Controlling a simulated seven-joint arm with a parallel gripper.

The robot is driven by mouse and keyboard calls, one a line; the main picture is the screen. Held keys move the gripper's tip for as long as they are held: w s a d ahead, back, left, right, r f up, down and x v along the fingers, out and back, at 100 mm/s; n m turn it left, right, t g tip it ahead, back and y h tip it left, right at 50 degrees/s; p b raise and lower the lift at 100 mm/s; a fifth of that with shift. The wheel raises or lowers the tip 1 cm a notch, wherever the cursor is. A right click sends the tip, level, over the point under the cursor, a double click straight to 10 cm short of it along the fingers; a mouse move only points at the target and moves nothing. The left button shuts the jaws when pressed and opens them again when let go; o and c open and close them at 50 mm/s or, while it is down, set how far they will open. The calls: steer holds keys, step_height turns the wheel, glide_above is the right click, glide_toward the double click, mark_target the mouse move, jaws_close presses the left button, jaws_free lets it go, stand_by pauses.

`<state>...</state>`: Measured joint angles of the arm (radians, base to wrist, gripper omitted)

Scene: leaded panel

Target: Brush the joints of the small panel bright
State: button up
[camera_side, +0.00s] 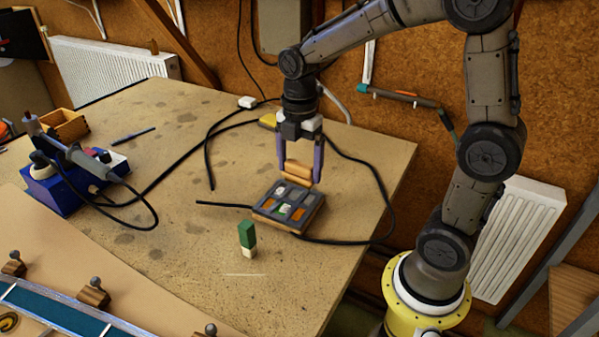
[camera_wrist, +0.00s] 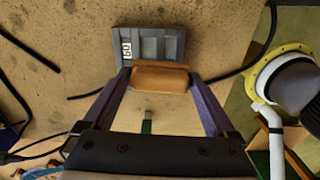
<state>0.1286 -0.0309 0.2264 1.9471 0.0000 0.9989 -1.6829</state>
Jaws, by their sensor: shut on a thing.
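The small panel (camera_side: 276,222) lies on the bench in the side view, a dark grey grid with pale, green and orange panes. It also shows at the top of the wrist view (camera_wrist: 150,32). My gripper (camera_side: 300,179) is shut on a tan wooden brush (camera_side: 298,172), held crosswise between the two fingers. The brush is over the panel's far edge in the side view and covers the near edge of the panel in the wrist view (camera_wrist: 160,78). I see no bristles. Whether the brush touches the panel I cannot tell.
A green block on a cream base (camera_side: 247,236) stands in front of the panel. A black cable (camera_side: 385,200) loops around the panel. A blue soldering station (camera_side: 65,190) and a wooden box (camera_side: 68,126) are at the left.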

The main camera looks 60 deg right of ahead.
steer(key=shift+r, duration=1.6)
